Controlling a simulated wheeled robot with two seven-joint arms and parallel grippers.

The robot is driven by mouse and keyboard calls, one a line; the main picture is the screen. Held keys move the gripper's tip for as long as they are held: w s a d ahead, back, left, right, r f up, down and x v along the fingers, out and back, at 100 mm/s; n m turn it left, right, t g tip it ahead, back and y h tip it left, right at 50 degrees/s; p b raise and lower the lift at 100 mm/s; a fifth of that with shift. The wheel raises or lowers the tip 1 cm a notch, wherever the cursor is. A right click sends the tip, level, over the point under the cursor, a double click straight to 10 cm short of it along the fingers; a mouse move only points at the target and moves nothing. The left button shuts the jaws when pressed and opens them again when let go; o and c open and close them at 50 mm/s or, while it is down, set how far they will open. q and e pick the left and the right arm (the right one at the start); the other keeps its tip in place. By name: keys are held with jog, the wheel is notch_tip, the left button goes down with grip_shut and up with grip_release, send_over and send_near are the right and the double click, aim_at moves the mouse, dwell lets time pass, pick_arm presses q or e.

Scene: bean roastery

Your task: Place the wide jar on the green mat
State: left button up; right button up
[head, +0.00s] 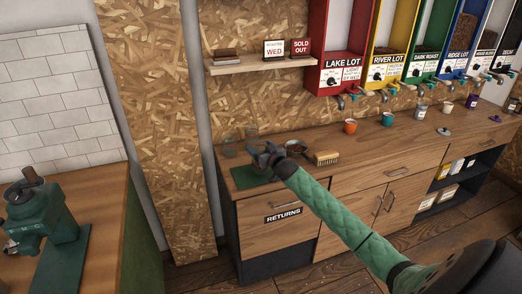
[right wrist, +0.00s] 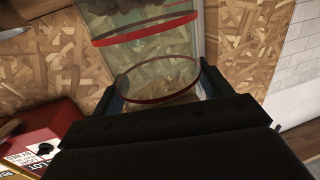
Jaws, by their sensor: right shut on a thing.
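My right gripper (head: 263,152) is above the back right part of the green mat (head: 246,179), at the left end of the wooden counter. It is shut on a clear glass jar with a red rim, the wide jar (right wrist: 158,82), which shows between the jaws in the right wrist view. In the head view the gripper and forearm largely hide what is held. Another clear glass jar (head: 229,147) stands at the back left, behind the mat. I cannot tell whether the held jar touches the mat. My left gripper is not in view.
A dark bowl (head: 296,148) and a brush (head: 326,158) sit right of the mat. An orange cup (head: 351,126) and a teal cup (head: 388,119) stand farther right, below the dispensers. A green machine (head: 42,212) is at the left. The mat's front part is bare.

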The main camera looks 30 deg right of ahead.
jog(key=shift+f, duration=0.85)
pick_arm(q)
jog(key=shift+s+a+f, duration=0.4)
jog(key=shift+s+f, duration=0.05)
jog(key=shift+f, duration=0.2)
pick_arm(e)
jog(key=shift+f, duration=0.15)
jog(key=o, duration=1.4)
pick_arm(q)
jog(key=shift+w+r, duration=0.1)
